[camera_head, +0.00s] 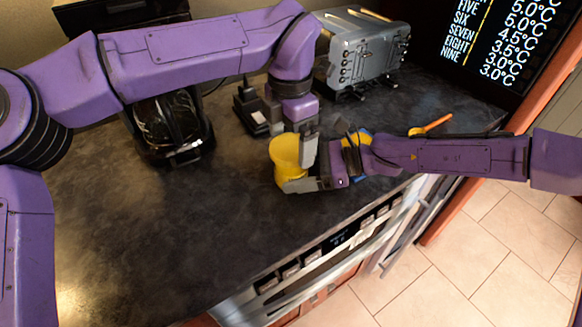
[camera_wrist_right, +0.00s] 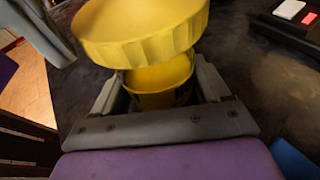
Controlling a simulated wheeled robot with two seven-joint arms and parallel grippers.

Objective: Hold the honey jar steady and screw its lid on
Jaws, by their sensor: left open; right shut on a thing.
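The honey jar, yellow inside (camera_wrist_right: 160,85), stands between the fingers of my right gripper (camera_head: 300,185), which is shut on it. The yellow lid (camera_head: 287,146) is over the jar's mouth. My left gripper (camera_head: 309,160) points down from above, open, beside the right side of the lid. One grey finger of it shows at the upper left of the right wrist view (camera_wrist_right: 36,32). Its other finger is hard to make out.
A grey toaster (camera_head: 362,52) stands at the back. A small dark device (camera_head: 252,110) is behind the jar, and a dark glossy appliance (camera_head: 168,125) is to the left. An orange-handled spoon (camera_head: 432,124) lies right. The front-left counter (camera_head: 190,235) is clear up to its edge.

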